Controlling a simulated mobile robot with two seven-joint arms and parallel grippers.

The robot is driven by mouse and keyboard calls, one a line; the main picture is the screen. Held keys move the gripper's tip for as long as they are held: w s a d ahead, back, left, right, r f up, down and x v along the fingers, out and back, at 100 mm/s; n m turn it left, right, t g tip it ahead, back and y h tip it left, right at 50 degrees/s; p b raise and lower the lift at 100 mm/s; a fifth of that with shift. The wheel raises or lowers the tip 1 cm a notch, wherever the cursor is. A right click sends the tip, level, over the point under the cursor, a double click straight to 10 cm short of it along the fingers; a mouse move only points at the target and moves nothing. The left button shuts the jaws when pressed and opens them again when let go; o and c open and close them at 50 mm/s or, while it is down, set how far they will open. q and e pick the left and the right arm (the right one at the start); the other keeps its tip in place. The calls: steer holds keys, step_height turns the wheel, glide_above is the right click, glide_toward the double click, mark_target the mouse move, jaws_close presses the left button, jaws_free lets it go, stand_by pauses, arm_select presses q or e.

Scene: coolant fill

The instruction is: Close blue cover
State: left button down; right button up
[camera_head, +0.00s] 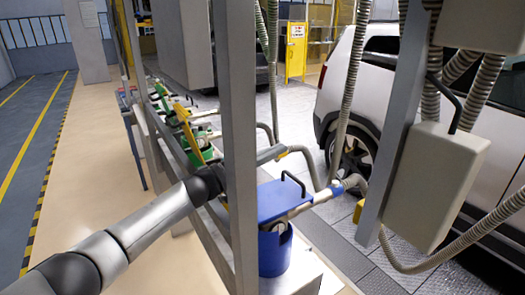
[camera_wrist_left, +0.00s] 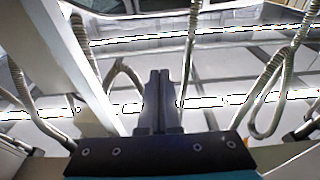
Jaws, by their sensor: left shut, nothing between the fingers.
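The blue cover (camera_head: 280,202) is a flat blue plate with a thin black handle, right of the grey post in the head view. A round blue container (camera_head: 274,253) stands directly below it. I cannot tell whether the cover is flush or slightly raised. My left arm comes in from the lower left, and its dark wrist reaches the post left of the cover. The post hides much of what lies beyond the wrist. In the left wrist view my left gripper (camera_wrist_left: 160,75) is shut and empty, with hoses and floor ahead. My right gripper is not in view.
The grey post (camera_head: 240,130) stands between my wrist and the cover. A grey nozzle with a hose (camera_head: 272,153) lies above the cover, and another hose fitting (camera_head: 340,187) is at its right. A grey box (camera_head: 435,185) and a white car (camera_head: 370,85) are farther right.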

mark_target(290, 190)
arm_select(q)
steer(key=shift+w+d+f+g+y+p, duration=0.35)
steer(key=shift+w+d+f+y+p, duration=0.15)
steer(key=shift+d+f, duration=0.3)
steer(key=shift+w+d+f+g+y+p, duration=0.25)
steer(key=shift+w+d+f+g+y, duration=0.25)
steer(key=shift+f, duration=0.45)
steer(key=shift+w+d+f+g+y+p, duration=0.35)
steer(key=shift+d+f+y, duration=0.25)
steer(key=shift+d+f, duration=0.35)
steer(key=shift+f, duration=0.45)
steer(key=shift+y, duration=0.3)
